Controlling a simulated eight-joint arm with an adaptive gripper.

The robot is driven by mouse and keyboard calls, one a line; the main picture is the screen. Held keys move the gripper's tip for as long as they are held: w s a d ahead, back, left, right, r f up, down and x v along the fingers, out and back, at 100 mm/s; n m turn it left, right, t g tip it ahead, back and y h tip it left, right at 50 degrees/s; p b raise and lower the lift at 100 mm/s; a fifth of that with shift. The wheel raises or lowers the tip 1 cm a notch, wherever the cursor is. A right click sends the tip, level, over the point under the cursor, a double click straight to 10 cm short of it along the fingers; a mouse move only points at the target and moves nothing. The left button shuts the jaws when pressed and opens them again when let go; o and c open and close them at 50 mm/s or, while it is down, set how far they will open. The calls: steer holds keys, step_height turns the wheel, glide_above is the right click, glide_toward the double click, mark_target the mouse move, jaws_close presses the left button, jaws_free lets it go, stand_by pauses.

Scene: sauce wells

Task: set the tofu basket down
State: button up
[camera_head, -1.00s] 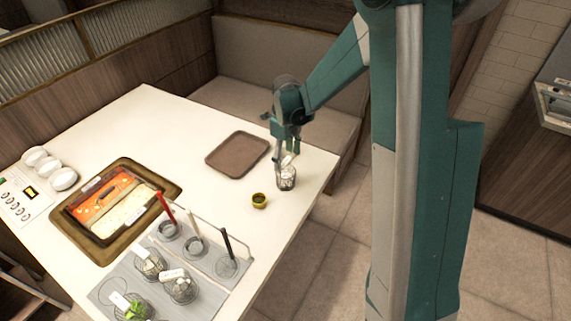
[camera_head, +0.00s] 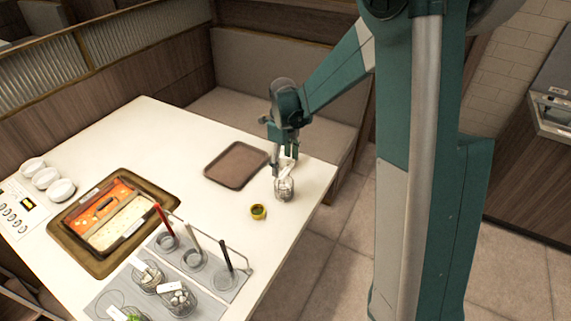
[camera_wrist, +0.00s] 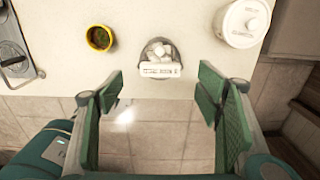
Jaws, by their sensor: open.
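The tofu basket (camera_head: 284,191), a small clear basket with pale cubes, stands near the right edge of the white table. In the wrist view the basket (camera_wrist: 158,52) appears just beyond my fingertips, with a white label on its near side. My gripper (camera_head: 282,167) is above and close to it in the head view. In the wrist view my gripper (camera_wrist: 160,98) has its green-padded fingers wide apart with nothing between them. The basket's underside is hidden, but it appears to rest on the table.
A yellow cup (camera_head: 258,212) is left of the basket. A brown tray (camera_head: 237,181) lies behind it. A grey rack (camera_head: 205,304) holds other labelled baskets at the front. A white lidded pot (camera_wrist: 243,20) shows in the wrist view. Table between cup and tray is clear.

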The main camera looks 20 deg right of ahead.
steer(key=s+r+n+t, duration=0.3)
steer(key=s+r+n, duration=0.9)
steer(key=s+r, duration=0.3)
steer(key=s+r+n+t, duration=0.2)
steer(key=s+n, duration=0.5)
steer(key=s, duration=0.1)
steer(key=s+r+n+t, duration=0.2)
steer(key=s+n, duration=0.6)
steer(key=s, duration=0.1)
steer(key=shift+d+r, duration=0.3)
steer(key=shift+d, duration=0.1)
